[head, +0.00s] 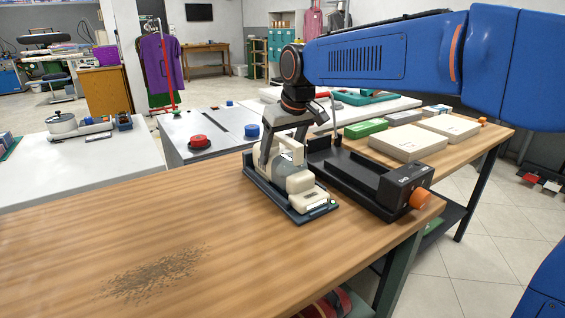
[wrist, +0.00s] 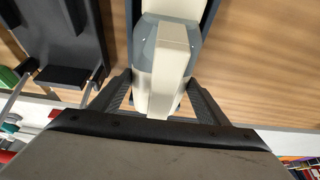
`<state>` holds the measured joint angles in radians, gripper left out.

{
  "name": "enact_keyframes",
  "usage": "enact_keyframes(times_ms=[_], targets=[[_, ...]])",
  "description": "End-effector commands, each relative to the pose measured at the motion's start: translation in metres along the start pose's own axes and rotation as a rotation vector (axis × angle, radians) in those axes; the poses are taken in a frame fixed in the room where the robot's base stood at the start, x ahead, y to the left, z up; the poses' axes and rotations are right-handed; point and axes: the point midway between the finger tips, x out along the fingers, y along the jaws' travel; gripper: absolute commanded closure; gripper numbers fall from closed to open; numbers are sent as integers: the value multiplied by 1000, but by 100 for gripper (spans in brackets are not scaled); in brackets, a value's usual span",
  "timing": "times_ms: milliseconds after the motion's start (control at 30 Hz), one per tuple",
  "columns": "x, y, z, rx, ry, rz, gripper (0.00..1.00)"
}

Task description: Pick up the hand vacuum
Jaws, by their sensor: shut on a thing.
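The hand vacuum (head: 300,188) is cream and grey. It sits on a dark blue-grey tray (head: 313,215) on the wooden table. My gripper (head: 277,150) reaches down from above and is shut on the vacuum's handle. In the wrist view the fingers of my gripper (wrist: 163,88) lie on both sides of the cream handle (wrist: 171,65). The vacuum appears still low at the tray; whether it touches the tray I cannot tell. The far part of the handle is partly hidden by the fingers in the head view.
A black device with an orange knob (head: 419,198) stands close on the right of the tray. Cream boxes (head: 408,142) and a green box (head: 366,128) lie behind it. A patch of dark debris (head: 155,275) lies at the table's front left. The table's left part is otherwise clear.

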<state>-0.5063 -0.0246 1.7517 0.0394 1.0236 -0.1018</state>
Motion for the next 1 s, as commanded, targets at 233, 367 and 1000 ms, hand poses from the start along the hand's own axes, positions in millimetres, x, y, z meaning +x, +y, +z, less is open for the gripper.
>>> enact_keyframes(times_ms=[233,367,1000], targets=[[-12,0,-5,0,3,0,78],[-23,0,-10,0,4,0,78],[-65,0,60,1,3,0,78]])
